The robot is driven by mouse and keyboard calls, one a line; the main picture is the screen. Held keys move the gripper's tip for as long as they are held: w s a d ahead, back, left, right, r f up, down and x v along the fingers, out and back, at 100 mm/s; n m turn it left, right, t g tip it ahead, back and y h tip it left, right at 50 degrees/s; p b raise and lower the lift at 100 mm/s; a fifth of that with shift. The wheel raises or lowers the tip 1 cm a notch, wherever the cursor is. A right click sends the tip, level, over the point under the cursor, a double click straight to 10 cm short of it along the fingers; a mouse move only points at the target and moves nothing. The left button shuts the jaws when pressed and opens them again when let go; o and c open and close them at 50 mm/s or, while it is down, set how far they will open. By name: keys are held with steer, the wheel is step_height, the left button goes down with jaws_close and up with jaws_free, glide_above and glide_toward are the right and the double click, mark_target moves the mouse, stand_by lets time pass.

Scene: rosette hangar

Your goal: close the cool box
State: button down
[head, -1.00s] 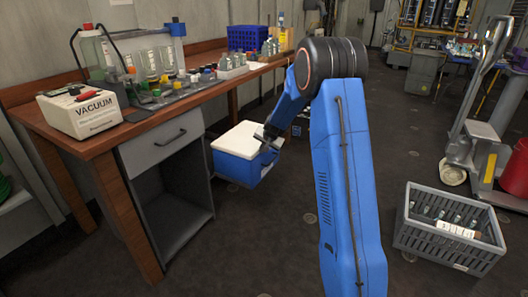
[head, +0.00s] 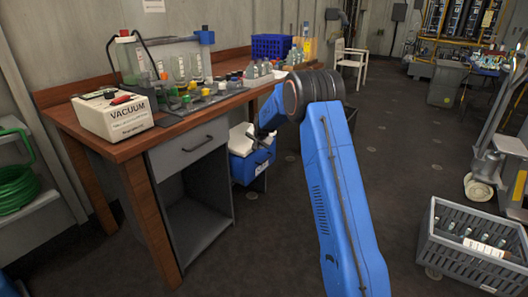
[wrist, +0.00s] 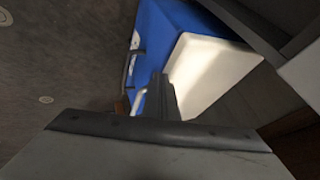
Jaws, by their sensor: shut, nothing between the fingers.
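In the wrist view the blue body (wrist: 170,35) and the pale lid (wrist: 210,68) fill the upper middle. My gripper (wrist: 161,95) is shut and empty, in front of the box's lid edge; I cannot tell if it touches.
The wooden workbench (head: 120,150) with bottles and a vacuum unit (head: 113,115) stands at the left, its drawer cabinet (head: 190,150) close to the box. A grey crate (head: 470,245) is on the floor at right.

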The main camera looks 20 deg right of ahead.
mark_target(241, 144)
steer(key=w+a, duration=0.1)
steer(key=w, duration=0.1)
steer(key=w+a, duration=0.4)
steer(key=w, duration=0.1)
steer(key=shift+a, duration=0.2)
steer(key=shift+w+a+r, duration=0.15)
steer(key=shift+w+a+r, duration=0.1)
